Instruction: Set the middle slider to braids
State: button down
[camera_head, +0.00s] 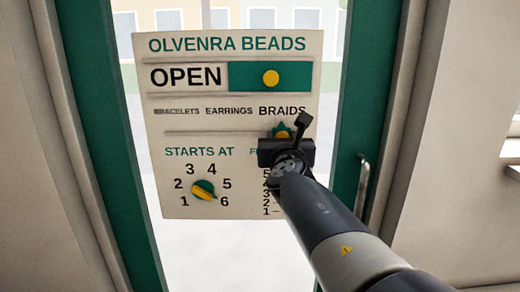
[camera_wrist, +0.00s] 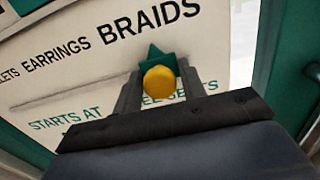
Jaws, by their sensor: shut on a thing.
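The white bead board (camera_head: 220,132) hangs on a glass door, with several rows of controls. The middle slider is a green pointer with a yellow knob (camera_head: 282,134) on a horizontal slot, below the words BRACELETS, EARRINGS and BRAIDS. Its pointer stands under the word BRAIDS (camera_head: 282,111). In the wrist view the yellow knob (camera_wrist: 160,82) sits between my fingers, with the green tip pointing up toward BRAIDS (camera_wrist: 148,20). My gripper (camera_wrist: 160,92) is shut on the knob. My gripper and arm hide part of the board's lower right.
Above is the OPEN slider with a yellow knob (camera_head: 271,78). At lower left is a STARTS AT dial (camera_head: 204,190) ringed by numbers. A lower-right number column is partly covered by my arm. A metal door handle (camera_head: 363,188) stands right of the board.

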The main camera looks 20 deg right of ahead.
jog(key=shift+s+d, duration=0.1)
jog(key=shift+d, duration=0.15)
jog(key=c, duration=1.1)
grip_release()
jog(key=shift+d, duration=0.15)
jog(key=shift+s, duration=0.1)
jog(key=p+v, duration=0.3)
jog(key=v, duration=0.7)
jog(key=shift+s, duration=0.35)
jog(key=shift+w, duration=0.1)
